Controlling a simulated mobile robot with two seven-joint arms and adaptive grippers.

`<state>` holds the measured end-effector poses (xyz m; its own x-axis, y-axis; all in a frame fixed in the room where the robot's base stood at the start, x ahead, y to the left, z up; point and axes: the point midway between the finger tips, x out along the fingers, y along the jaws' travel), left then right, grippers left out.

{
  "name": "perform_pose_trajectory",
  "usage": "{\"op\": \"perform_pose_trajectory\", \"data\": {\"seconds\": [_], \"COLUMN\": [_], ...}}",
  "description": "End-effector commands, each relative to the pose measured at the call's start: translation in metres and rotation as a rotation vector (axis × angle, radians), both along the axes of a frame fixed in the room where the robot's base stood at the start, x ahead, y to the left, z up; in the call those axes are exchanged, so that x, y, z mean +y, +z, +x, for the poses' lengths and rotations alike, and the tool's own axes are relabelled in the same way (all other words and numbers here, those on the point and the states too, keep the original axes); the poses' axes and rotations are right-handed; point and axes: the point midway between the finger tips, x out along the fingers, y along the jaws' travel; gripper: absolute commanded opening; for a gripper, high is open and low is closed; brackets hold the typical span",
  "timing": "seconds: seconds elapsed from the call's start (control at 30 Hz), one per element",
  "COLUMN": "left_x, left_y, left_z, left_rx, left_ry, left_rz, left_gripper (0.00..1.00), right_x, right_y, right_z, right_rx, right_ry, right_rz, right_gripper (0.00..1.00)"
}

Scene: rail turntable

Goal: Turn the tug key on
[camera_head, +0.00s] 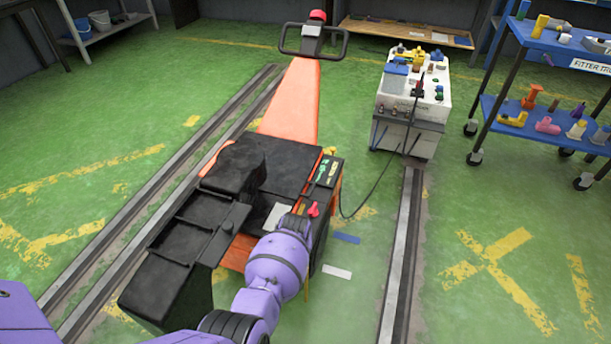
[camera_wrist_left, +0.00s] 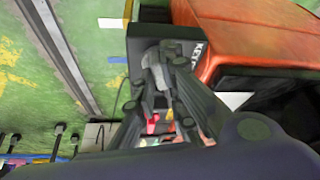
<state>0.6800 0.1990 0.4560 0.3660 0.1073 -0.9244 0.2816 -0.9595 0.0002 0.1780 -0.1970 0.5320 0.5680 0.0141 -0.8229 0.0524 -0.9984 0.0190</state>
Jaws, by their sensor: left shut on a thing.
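The orange and black tug (camera_head: 232,205) stands in the middle of the head view, with its tiller raised at the far end. A dark control panel (camera_head: 321,185) with green, yellow and red parts runs along its right side. My purple left arm reaches over the tug's near end, and its wrist hides the fingertips there. In the left wrist view my left gripper (camera_wrist_left: 163,68) is shut at a dark panel beside a partly covered "KE…" label (camera_wrist_left: 199,50). The tug key is hidden between the fingers. A red knob (camera_wrist_left: 152,125) shows beyond them. My right gripper is out of view.
A white cabinet (camera_head: 412,105) with a cable stands behind right of the tug. A blue trolley (camera_head: 545,122) with coloured parts is at the right. Rails (camera_head: 402,255) run along the floor. The green floor at right front is free.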

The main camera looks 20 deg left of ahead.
Motion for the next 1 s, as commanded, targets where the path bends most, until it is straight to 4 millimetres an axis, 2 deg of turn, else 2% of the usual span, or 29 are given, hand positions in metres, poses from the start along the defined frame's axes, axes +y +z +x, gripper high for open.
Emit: {"op": "perform_pose_trajectory", "data": {"seconds": [0.4,1.0], "left_x": [0.0014,0.0012], "left_y": [0.0019,0.0005], "left_z": [0.0011,0.0006], "left_rx": [-0.002,-0.001], "left_ry": [-0.265,-0.338], "left_rz": [0.001,0.0], "left_gripper": [0.0,0.0], "right_x": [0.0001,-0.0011], "right_y": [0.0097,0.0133], "right_z": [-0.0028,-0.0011], "right_rx": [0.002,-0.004], "right_ry": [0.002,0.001], "right_rz": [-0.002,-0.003], "right_gripper": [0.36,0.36]}}
